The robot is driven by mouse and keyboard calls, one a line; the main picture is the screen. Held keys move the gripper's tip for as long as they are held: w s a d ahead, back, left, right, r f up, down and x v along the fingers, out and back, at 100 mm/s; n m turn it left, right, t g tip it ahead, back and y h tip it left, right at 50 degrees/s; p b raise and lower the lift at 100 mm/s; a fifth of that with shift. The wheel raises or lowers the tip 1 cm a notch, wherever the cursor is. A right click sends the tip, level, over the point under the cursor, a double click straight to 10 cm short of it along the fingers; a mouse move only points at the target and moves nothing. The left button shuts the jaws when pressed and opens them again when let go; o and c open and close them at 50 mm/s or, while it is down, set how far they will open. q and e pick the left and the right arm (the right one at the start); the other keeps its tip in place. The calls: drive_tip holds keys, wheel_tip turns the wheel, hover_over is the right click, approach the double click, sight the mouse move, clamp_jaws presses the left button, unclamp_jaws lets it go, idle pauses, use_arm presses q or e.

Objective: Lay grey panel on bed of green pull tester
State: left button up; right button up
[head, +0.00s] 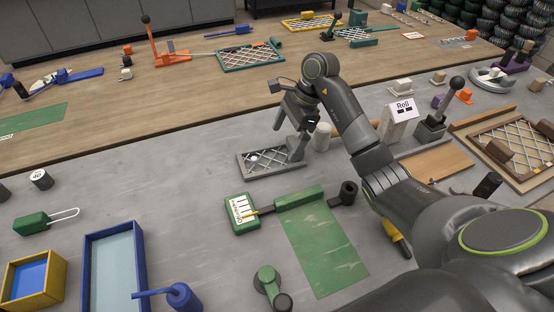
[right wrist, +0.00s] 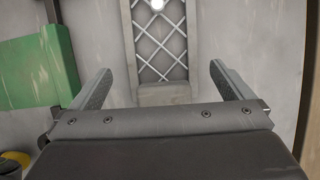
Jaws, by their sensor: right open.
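The grey panel (head: 247,165), a small grey frame with chainlink mesh, lies flat on the grey table in the middle of the head view. My right gripper (head: 297,153) is over its right end. In the right wrist view the gripper (right wrist: 162,70) is open, and the panel's end bar (right wrist: 165,94) shows between its fingers, not held. A green unit with a white scale face (head: 242,210), probably the green pull tester, stands in front of the panel. A green bar (head: 300,197) and a flat green sheet (head: 322,250) adjoin it; I cannot tell which part is the bed. My left gripper is out of view.
A white cylinder (head: 322,136) stands close by the right gripper. A white "Roll" box (head: 398,122) is farther right. A blue tray (head: 88,270) is at front left.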

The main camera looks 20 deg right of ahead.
sight(277, 156)
drive_tip(key=p+x, duration=0.1)
drive_tip(key=x, duration=0.4)
drive_tip(key=shift+d+f, duration=0.1)
drive_tip(key=shift+c, duration=0.3)
drive_tip(key=shift+w, duration=0.1)
drive_tip(key=c, duration=0.8)
